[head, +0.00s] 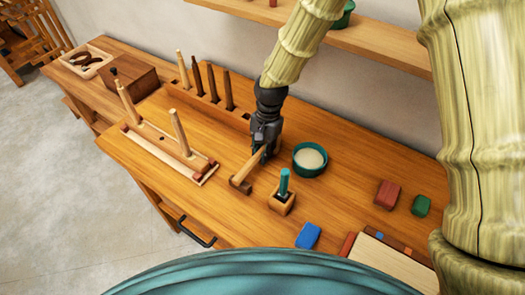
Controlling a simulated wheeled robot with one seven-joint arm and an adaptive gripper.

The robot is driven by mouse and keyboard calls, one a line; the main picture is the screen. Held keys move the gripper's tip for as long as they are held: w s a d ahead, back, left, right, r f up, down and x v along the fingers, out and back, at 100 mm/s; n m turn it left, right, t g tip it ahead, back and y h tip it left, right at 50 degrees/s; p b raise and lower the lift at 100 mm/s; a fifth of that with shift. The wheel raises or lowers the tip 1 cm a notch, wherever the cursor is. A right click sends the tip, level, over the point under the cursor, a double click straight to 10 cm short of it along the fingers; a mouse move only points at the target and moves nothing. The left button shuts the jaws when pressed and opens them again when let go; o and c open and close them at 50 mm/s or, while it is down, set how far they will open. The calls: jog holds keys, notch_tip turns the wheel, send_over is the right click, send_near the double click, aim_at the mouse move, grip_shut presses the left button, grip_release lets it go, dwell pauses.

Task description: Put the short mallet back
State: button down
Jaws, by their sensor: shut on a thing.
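The short mallet has a pale handle and a brown head (240,185). It slants down and left from my gripper (266,147), which is shut on the upper end of its handle. The head is low over the bench or touching it; I cannot tell which. A pale wooden rack (150,138) lies to the left, with two tall pale handles (126,103) (181,133) standing in it. A dark hole shows in the rack between these handles. Reddish pieces sit near the rack's ends.
A teal bowl (310,159) stands right of my gripper. A small block (282,200) with a teal-handled tool is in front. Several upright tools stand behind, in a strip (240,116). Blue (308,235), red (387,194) and green (421,205) blocks lie right. A shelf (370,45) overhangs the back.

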jog(key=shift+f, duration=0.25)
dwell(0.4)
jog(key=c, duration=1.3)
grip_release()
jog(key=shift+o, duration=0.2)
jog(key=r, duration=0.4)
jog(key=w+r, duration=0.1)
jog(key=r, duration=0.3)
jog(key=d+r, duration=0.1)
jog(key=r, duration=0.3)
jog(key=shift+w+d, duration=0.1)
jog(key=shift+w, duration=0.25)
jog(key=shift+f, duration=0.1)
